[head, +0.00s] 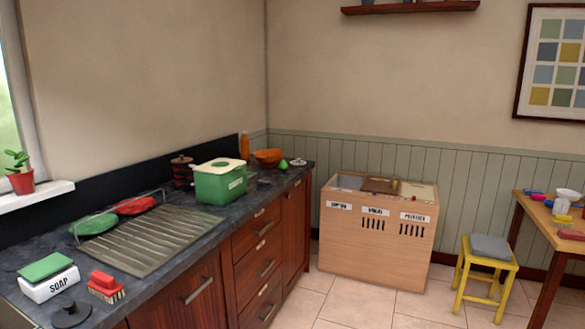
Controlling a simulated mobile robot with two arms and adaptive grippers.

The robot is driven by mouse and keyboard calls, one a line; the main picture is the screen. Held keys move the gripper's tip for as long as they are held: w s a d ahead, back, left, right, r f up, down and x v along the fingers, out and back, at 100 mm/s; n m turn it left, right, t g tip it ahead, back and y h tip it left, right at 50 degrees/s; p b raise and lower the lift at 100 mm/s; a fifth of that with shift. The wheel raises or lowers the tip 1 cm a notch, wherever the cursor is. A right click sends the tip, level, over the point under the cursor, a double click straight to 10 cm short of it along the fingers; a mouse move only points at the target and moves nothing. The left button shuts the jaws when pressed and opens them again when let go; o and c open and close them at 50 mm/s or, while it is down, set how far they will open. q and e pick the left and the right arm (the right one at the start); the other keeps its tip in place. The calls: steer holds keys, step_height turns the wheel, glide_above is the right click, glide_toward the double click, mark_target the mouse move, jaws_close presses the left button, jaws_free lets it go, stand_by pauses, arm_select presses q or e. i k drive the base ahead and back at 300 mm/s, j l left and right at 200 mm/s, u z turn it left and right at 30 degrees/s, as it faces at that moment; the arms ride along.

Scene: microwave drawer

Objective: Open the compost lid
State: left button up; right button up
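A green box (221,187) with a pale lid (222,164) stands on the dark counter; the lid lies on its top and has a green part in the middle. The label on its front is too small to read surely. A wooden bin (375,245) stands on the floor with three labelled sections; its right label seems to read potatoes, and the other two are unclear. I cannot tell surely which of the two is the compost. Neither of my grippers is in view.
On the counter (215,222) are a dish rack (145,240), a soap box (48,285), a red brush (105,287) and an orange bowl (268,157). A yellow stool (486,279) and a wooden table (548,214) are at the right. The tiled floor (345,305) before the bin is clear.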

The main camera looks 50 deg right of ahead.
mark_target(221, 166)
steer(key=z, duration=1.35)
steer(key=i+l+u, duration=0.2)
steer(key=i, duration=0.15)
